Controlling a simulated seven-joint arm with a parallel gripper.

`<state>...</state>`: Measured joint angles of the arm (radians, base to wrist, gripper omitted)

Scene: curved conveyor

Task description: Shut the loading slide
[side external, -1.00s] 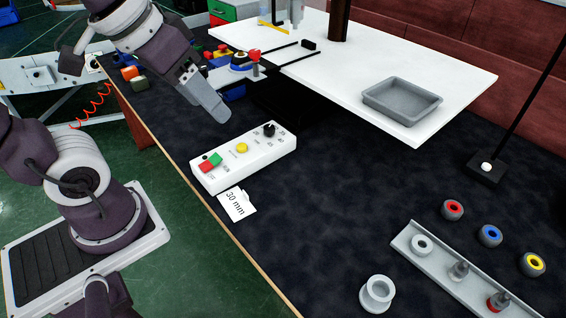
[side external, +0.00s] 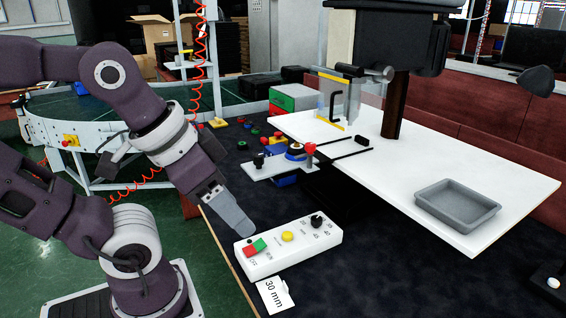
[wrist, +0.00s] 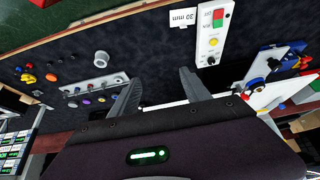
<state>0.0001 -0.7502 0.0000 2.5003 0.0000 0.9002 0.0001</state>
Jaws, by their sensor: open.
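The loading slide (side external: 270,168) is a white plate with a red ball knob (side external: 310,149) and a black knob (side external: 258,159). It stands out in front of the white machine table, with two dark rods (side external: 345,143) running from it over the table. My gripper (side external: 236,222) points down beside the white control box, in front of the slide and apart from it. In the wrist view, my gripper's two fingers (wrist: 160,92) are spread, with nothing between them. The slide's blue and red parts show at the right of that view, partly cut off.
The white control box (side external: 290,252) with red, green and yellow buttons and a black dial is close to my gripper. A 30 mm card (side external: 274,294) lies beside it. A grey tray (side external: 456,204) sits on the machine table (side external: 520,190). Several coloured pieces lie behind the slide.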

